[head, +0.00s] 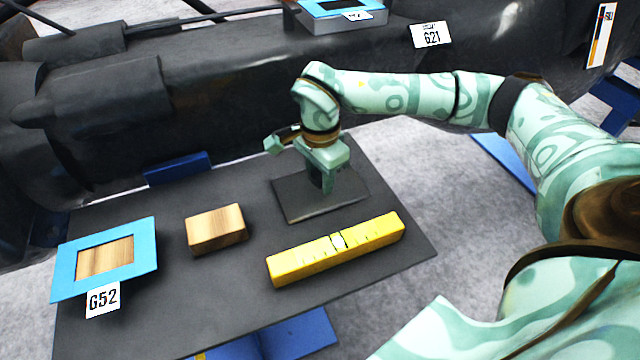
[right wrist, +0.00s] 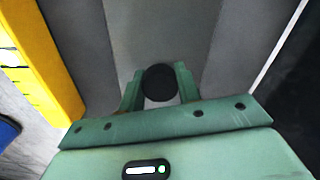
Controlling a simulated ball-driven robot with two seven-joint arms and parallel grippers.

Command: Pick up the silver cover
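The silver cover (head: 295,207) looks like a flat, dark grey square plate lying on the table's right half. In the right wrist view it is a lighter grey band (right wrist: 160,40) with a round black knob (right wrist: 160,83) on it. My right gripper (head: 328,188) points down over the middle of the plate. In the right wrist view its two fingers (right wrist: 160,90) stand on either side of the knob with no clear gap, so it looks shut on the knob. The arm hides part of the plate. My left gripper is in neither view.
Large black machinery (head: 230,85) stands behind the table.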

